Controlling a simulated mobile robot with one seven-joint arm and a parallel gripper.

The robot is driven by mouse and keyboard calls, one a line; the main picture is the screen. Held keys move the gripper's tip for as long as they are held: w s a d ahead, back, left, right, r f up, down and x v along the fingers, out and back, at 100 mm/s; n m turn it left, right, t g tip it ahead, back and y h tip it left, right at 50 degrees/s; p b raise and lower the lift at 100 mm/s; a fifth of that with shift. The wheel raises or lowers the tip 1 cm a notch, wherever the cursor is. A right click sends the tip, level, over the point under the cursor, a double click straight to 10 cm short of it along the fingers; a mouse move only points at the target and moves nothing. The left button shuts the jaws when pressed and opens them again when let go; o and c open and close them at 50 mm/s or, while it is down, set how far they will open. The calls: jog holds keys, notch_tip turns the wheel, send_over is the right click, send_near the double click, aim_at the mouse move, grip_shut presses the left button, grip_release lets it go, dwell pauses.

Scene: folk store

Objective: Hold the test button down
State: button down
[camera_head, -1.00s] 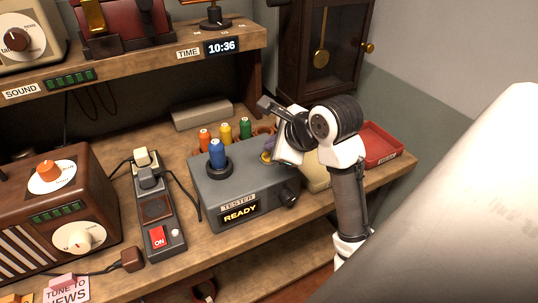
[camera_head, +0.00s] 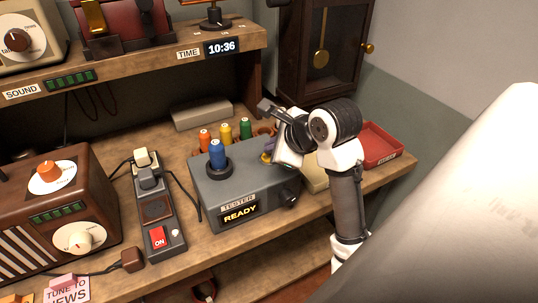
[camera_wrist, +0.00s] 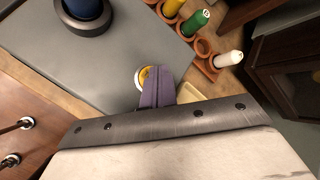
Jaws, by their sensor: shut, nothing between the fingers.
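The grey tester box (camera_head: 235,190) stands on the counter, and its front display (camera_head: 240,214) reads "READY". A blue spool (camera_head: 217,154) stands upright in a dark round holder on its top. The round yellow button (camera_wrist: 144,74) in a pale ring is on the box's top, partly covered by my fingers in the wrist view. My gripper (camera_wrist: 160,82) has purple fingers, shut and empty, with tips over the button's edge. It also shows in the head view (camera_head: 268,154). I cannot tell whether the fingertips touch the button or whether it is pressed.
Orange, yellow and green spools (camera_head: 226,131) stand behind the tester. A switch strip (camera_head: 157,215) with a red ON switch and a wooden radio (camera_head: 60,210) are to the left. A red tray (camera_head: 381,146) is at the right, and a clock case (camera_head: 320,45) stands behind.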

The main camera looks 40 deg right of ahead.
jog(key=shift+f, duration=0.2)
jog(key=shift+f, duration=0.5)
dwell(2.2)
dwell(0.5)
jog(key=shift+r+p, duration=0.9)
jog(key=shift+p, duration=0.3)
jog(key=shift+r, duration=0.15)
notch_tip(320, 180, up, 5)
jog(key=p, duration=0.6)
jog(key=shift+s+f, duration=0.1)
jog(key=shift+f, duration=0.1)
